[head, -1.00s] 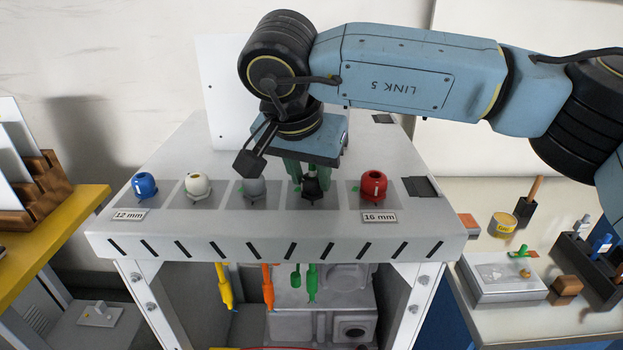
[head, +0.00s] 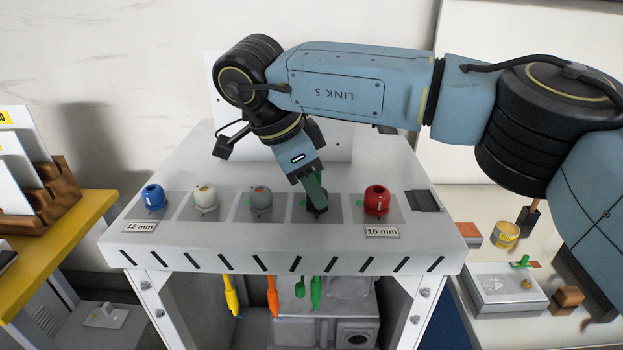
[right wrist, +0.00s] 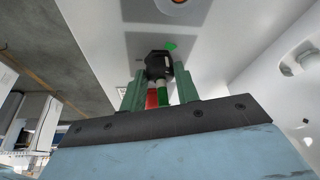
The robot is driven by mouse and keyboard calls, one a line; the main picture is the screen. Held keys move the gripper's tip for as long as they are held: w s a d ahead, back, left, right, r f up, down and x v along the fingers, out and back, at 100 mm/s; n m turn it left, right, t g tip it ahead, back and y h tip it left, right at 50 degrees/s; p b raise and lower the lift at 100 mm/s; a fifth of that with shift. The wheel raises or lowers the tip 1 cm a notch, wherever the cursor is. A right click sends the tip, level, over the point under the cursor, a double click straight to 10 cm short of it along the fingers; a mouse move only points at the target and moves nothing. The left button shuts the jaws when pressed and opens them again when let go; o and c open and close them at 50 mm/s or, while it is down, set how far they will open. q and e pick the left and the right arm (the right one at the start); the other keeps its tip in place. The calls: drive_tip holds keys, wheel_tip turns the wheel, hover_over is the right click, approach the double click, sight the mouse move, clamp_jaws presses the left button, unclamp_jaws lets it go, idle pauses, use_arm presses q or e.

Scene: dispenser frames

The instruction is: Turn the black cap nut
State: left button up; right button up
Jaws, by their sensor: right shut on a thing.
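The black cap nut (head: 318,211) sits in the frame's top plate, fourth in a row of coloured nuts, between the grey one and the red one. My right gripper (head: 315,194) reaches down over it with green fingers and is shut on it; the fingers hide much of the nut. In the right wrist view the dark cap nut (right wrist: 158,64) shows between the green fingers of my right gripper (right wrist: 159,88). A green mark lies beside the nut on the plate. My left gripper is not in view.
Blue (head: 153,197), white (head: 205,199), grey (head: 261,200) and red (head: 377,201) nuts stand in the same row on the grey dispenser frame (head: 190,238). Coloured tools hang below. A yellow-edged shelf (head: 60,255) is at left, a cluttered bench (head: 450,205) at right.

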drive_tip(key=shift+w+m, duration=0.1)
drive_tip(key=shift+m, duration=0.6)
drive_tip(key=o, duration=1)
drive_tip(key=p+v, duration=0.2)
drive_tip(key=v, duration=1.1)
drive_tip(key=shift+w+r, duration=0.15)
drive_tip(key=shift+r, duration=0.05)
